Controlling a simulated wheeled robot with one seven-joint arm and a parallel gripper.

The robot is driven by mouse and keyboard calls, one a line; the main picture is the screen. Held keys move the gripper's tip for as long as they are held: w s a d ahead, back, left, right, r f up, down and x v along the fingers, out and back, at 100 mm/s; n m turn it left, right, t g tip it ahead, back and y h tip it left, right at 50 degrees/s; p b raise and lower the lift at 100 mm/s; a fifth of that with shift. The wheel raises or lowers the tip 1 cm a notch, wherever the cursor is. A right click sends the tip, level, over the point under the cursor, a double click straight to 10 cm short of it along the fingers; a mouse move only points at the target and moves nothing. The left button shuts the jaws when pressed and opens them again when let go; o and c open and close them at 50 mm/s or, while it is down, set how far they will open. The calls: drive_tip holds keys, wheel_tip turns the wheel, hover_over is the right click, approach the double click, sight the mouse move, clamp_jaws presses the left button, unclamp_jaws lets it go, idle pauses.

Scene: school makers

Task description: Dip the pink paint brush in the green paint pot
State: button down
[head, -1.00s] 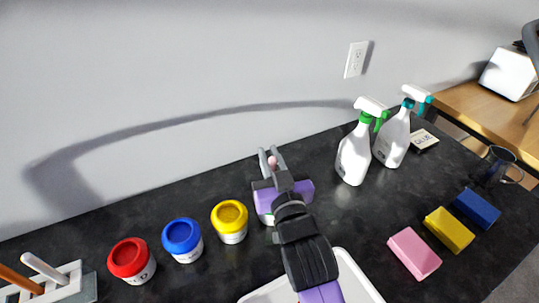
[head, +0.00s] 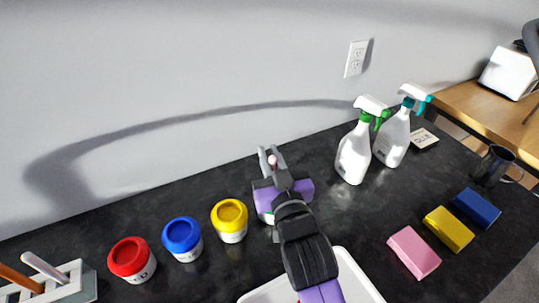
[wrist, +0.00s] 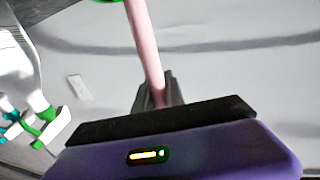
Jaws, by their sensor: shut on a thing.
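My gripper (head: 270,160) is shut on the pink paint brush (head: 273,161), whose pink end shows between the fingers in the head view. In the wrist view the pink handle (wrist: 146,45) runs from the fingers (wrist: 158,90) out past the top edge. The bristles are out of sight. A strip of green (wrist: 107,1) at the top edge of the wrist view, just beside the brush, looks like the green paint pot. In the head view my gripper hides most of that pot; a little white (head: 267,218) shows below. I cannot tell whether the brush is inside it.
Yellow (head: 230,221), blue (head: 182,239) and red (head: 131,259) pots stand to the left, by a brush rack (head: 60,285). Two spray bottles (head: 354,155) stand to the right. Sponges (head: 414,252) lie front right. A white tray (head: 352,280) is in front. The wall is behind.

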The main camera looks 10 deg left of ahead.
wheel_tip(320, 180, up, 11)
drive_tip(key=p, duration=0.9)
idle(0.4)
